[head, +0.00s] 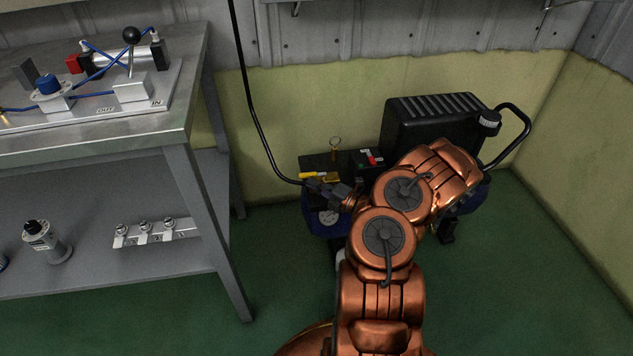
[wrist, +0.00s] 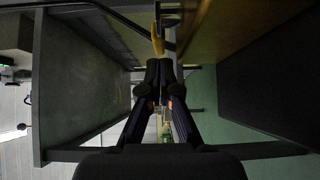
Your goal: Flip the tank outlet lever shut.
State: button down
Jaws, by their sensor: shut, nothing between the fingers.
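The yellow outlet lever (head: 313,175) is on the compressor at the front left of its black housing, above the blue tank (head: 318,229). In the head view it lies roughly sideways, with a brass fitting at its right end. My gripper (head: 311,186) is shut and empty, with its fingertips just in front of and below the lever. In the wrist view the lever (wrist: 157,36) shows as a yellow strip right beyond the closed fingertips (wrist: 159,64). I cannot tell whether they touch. My arm hides much of the tank.
The black compressor housing (head: 432,128), a red switch (head: 372,159), a brass ring-pull valve (head: 335,147) and a gauge (head: 329,217) are close by. A black hose (head: 254,110) hangs down to the left. A metal workbench (head: 185,125) stands left. Green floor is clear at right.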

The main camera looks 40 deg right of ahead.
jog(key=s+p, duration=0.4)
jog(key=s, duration=0.8)
jog(key=shift+s+d, duration=0.25)
jog(key=shift+d, duration=0.05)
